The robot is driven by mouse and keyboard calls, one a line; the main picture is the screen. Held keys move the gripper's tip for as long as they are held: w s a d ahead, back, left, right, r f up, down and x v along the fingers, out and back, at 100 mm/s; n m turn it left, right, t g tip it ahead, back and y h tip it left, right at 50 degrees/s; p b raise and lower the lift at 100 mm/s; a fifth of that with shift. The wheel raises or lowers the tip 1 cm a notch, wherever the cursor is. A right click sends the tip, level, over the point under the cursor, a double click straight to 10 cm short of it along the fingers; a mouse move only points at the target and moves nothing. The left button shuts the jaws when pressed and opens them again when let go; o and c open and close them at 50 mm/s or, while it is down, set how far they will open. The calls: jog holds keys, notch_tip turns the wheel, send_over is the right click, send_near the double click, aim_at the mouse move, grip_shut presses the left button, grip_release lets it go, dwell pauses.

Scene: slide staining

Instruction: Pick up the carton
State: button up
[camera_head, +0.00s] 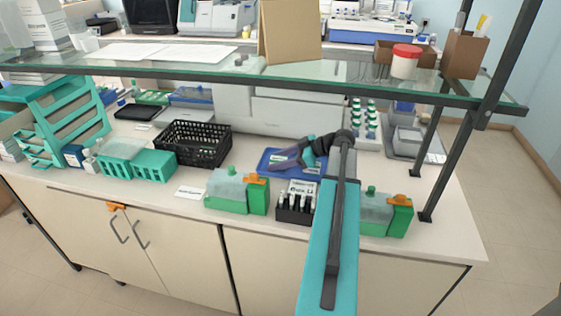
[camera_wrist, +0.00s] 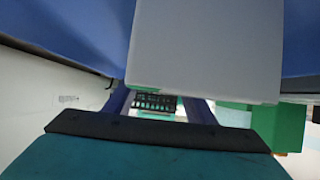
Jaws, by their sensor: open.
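A small white carton with dark print (camera_head: 304,186) stands on the bench behind the black tube rack (camera_head: 294,215) in the head view. My gripper (camera_head: 288,160) is behind and above it, over the blue tray (camera_head: 267,154), pointing left. It is open. In the wrist view a large pale grey box face (camera_wrist: 205,50) fills the upper middle, close to the camera, partly in front of my gripper's fingers (camera_wrist: 160,105). I cannot tell whether this is the same carton or whether the fingers touch it.
Green-and-clear containers stand left (camera_head: 227,192) and right (camera_head: 374,212) of the rack. A black basket (camera_head: 194,143) is further left. A glass shelf (camera_head: 200,68) with dark posts spans above the bench.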

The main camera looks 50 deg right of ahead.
aim_at(279, 158)
jog(key=c, duration=1.1)
jog(key=shift+r, duration=0.1)
jog(key=shift+r+b, duration=1.05)
jog(key=shift+r, duration=3.9)
